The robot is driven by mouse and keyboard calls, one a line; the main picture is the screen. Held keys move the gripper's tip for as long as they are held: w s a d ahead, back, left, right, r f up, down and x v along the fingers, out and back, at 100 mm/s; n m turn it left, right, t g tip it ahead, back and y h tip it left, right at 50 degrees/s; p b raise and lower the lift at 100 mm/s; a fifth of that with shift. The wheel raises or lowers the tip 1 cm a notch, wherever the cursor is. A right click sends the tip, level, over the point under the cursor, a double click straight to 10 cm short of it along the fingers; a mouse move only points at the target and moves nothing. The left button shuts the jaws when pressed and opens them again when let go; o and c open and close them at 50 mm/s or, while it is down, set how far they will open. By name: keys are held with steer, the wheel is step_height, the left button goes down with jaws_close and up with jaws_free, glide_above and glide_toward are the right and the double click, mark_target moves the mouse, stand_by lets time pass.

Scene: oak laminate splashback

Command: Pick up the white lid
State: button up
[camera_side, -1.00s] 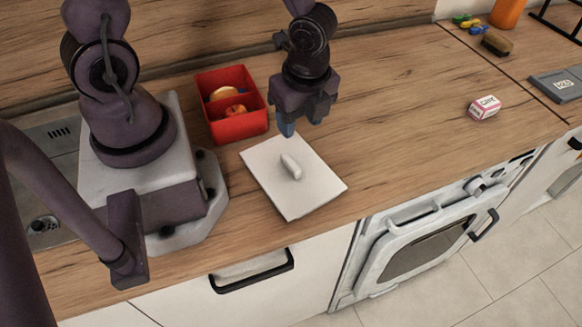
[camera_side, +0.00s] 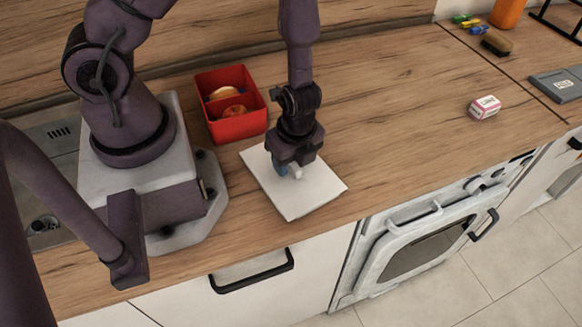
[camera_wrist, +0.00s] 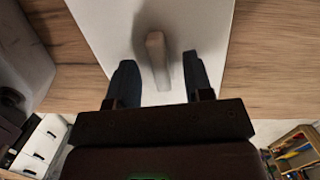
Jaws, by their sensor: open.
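The white lid (camera_side: 315,193) is a flat, rectangular panel lying on the wooden counter. Its raised handle (camera_wrist: 157,58) shows in the wrist view, between the line of my two fingers and slightly ahead of their tips. The lid's flat surface (camera_wrist: 105,28) fills the middle of that view. My gripper (camera_side: 288,172) is over the lid at the handle, fingers pointing down, and it hides most of the handle in the side view. In the wrist view my gripper (camera_wrist: 160,78) is open, one blue finger on each side of the handle, with gaps to both.
A red divided box (camera_side: 238,124) with round items stands behind the lid, close to my arm. A small pink-and-white box (camera_side: 485,107) lies far right, near a brush (camera_side: 497,44) and a grey case (camera_side: 558,85). The counter right of the lid is clear.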

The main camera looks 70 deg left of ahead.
steer(key=shift+f, duration=0.3)
steer(key=shift+c, duration=0.5)
jaws_close()
steer(key=shift+r, duration=0.2)
